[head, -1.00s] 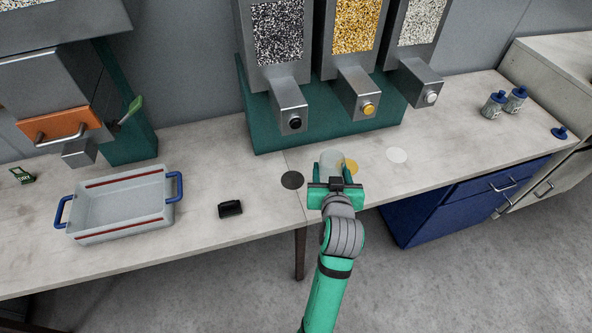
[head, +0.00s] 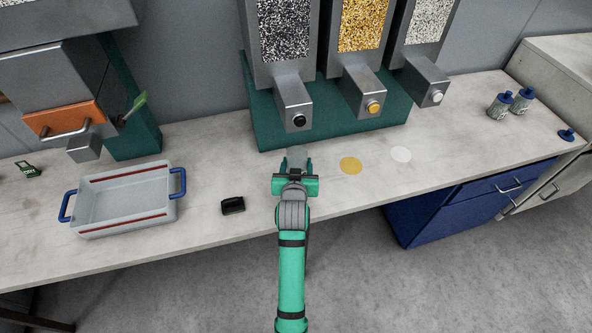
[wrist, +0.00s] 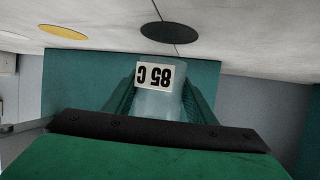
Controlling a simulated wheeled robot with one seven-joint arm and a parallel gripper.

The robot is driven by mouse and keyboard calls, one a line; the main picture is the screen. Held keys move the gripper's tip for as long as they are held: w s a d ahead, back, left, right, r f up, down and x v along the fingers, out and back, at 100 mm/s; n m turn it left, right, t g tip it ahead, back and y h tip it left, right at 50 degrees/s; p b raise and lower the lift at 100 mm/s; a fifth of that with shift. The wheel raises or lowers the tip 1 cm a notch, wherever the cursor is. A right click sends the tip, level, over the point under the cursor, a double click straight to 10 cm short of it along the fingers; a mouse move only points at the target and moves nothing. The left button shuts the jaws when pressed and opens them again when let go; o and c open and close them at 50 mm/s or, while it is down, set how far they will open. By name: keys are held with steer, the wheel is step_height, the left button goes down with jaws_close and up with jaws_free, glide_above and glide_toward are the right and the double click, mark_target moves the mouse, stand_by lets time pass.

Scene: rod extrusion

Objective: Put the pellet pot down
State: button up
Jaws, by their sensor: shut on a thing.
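The pellet pot (head: 296,154) is a pale grey translucent cup, mostly hidden behind my gripper in the head view. In the wrist view the pot (wrist: 158,103) sits between the green fingers, and its white label (wrist: 160,75) reads "85 C" upside down. My gripper (head: 296,166) is shut on the pot over the bench, below the black-button dispenser. The black disc (wrist: 169,32) shows beyond the pot's end in the wrist view, with a narrow gap between them in the picture. My gripper hides this disc in the head view.
The yellow disc (head: 350,166) and white disc (head: 400,154) lie clear to the right. Dispenser spouts (head: 294,104) overhang the bench behind. A small black block (head: 232,205) and a grey tray (head: 125,200) with blue handles are to the left.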

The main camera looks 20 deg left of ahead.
steer(key=shift+w+a+f, duration=0.1)
steer(key=shift+a+f, duration=0.1)
steer(key=shift+f, duration=1.5)
steer(key=shift+f, duration=0.15)
steer(key=o, duration=1.2)
steer(key=shift+o, duration=0.2)
